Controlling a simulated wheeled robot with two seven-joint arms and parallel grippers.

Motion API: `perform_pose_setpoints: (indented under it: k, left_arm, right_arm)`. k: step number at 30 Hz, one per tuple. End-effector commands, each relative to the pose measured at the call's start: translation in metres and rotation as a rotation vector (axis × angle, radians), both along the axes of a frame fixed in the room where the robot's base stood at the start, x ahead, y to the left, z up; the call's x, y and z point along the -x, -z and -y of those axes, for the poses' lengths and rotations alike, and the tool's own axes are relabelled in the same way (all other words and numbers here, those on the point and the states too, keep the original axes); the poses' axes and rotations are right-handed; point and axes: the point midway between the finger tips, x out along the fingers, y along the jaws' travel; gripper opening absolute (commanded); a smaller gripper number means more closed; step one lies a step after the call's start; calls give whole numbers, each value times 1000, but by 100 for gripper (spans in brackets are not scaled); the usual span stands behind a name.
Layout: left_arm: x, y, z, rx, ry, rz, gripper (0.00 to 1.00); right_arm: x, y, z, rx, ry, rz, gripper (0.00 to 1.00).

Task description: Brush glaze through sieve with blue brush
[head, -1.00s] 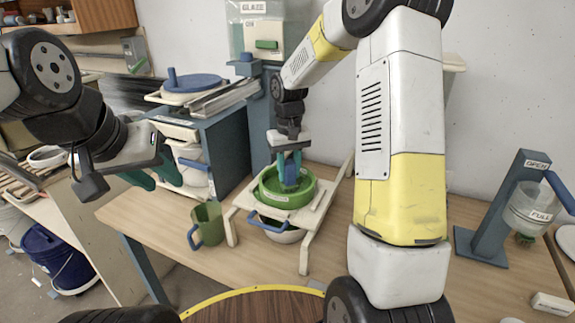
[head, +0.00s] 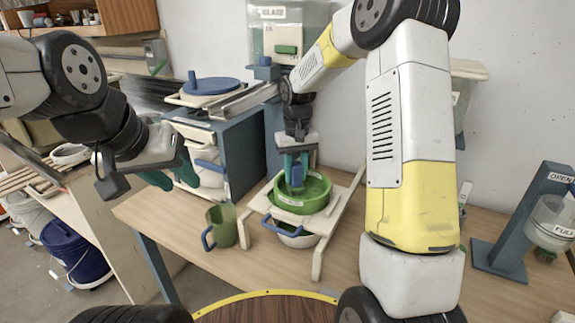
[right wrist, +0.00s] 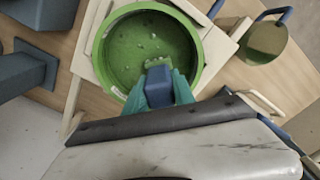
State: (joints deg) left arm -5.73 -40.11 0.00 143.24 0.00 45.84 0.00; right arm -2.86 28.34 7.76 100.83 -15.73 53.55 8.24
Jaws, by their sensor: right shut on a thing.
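The green sieve (head: 316,203) sits on a pale wooden rack (head: 326,225) over a white bowl with a blue handle (head: 297,241). The right wrist view shows green glaze with pale lumps inside the sieve (right wrist: 105,62). My right gripper (head: 296,168) is shut on the blue brush (head: 297,178) and holds it upright, down inside the sieve. In the right wrist view the brush (right wrist: 158,86) is between the teal fingers near the sieve's lower edge; its tip is at the glaze. My left gripper (head: 171,177) hangs left of the rack, open and empty.
A green jug with a blue handle (head: 222,226) stands left of the rack. A blue cabinet (head: 236,150) is behind it and a glaze dispenser (head: 288,40) at the back. A blue stand with a clear container (head: 550,222) is at right. The front table area is clear.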

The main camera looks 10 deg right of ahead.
Motion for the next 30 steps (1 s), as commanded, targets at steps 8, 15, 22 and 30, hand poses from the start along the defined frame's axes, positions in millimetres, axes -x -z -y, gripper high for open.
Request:
perform_pose_setpoints:
  k: [8, 15, 22, 30]
  left_arm:
    - [0, 0, 0, 0, 0, 0, 36]
    - [0, 0, 0, 0, 0, 0, 36]
    - [0, 0, 0, 0, 0, 0, 36]
    - [0, 0, 0, 0, 0, 0, 36]
  right_arm:
    - [16, 1, 24, 3, 4, -6, 0]
    - [28, 1, 42, 3, 5, -6, 0]
    - [34, 1, 50, 3, 3, -6, 0]
    - [33, 1, 49, 3, 2, -6, 0]
